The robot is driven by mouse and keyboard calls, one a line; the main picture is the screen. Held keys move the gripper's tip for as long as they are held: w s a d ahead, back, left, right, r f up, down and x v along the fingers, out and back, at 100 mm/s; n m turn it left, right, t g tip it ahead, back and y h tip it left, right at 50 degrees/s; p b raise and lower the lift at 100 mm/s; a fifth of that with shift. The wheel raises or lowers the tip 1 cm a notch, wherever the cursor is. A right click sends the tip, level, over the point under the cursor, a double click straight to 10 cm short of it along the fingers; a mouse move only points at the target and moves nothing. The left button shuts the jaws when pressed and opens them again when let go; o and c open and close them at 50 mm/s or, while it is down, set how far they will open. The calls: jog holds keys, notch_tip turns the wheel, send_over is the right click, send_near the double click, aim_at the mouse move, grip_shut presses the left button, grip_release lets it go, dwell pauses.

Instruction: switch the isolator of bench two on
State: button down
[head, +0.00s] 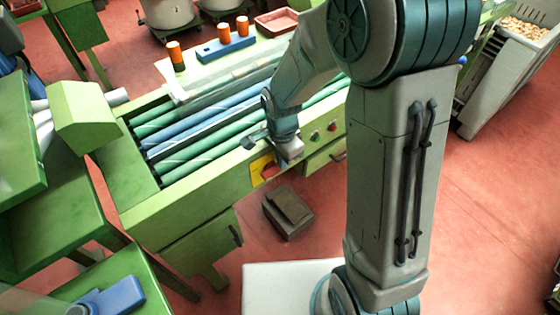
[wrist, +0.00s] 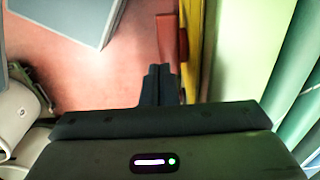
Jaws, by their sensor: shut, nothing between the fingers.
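A red handle (head: 269,171) sits on a yellow plate (head: 257,163) on the front of the green roller bench (head: 190,193); it looks like an isolator. No bench number is readable. My gripper (head: 283,163) is at the bench front, just beside the yellow plate and partly covering it. In the wrist view the red handle (wrist: 167,38) stands out from the yellow plate (wrist: 187,45). My shut, empty fingers (wrist: 159,68) end right at the handle's lower end; I cannot tell whether they touch it. The handle's exact angle is unclear.
Green and red push buttons (head: 315,138) are on the same bench front, right of my gripper. A dark box (head: 288,212) stands on the red floor below. Orange-topped bobbins (head: 224,34) stand behind the rollers. Open floor lies to the right.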

jog(key=shift+f, duration=0.55)
jog(key=shift+d, duration=0.1)
jog(key=shift+w+d+f+b, duration=0.25)
jog(key=shift+d+f+b, duration=0.1)
jog(key=shift+b, duration=0.4)
jog(key=shift+r, duration=0.1)
jog(key=shift+s+a+r, duration=0.3)
jog(key=shift+s+a, duration=0.1)
jog(key=shift+a, duration=0.2)
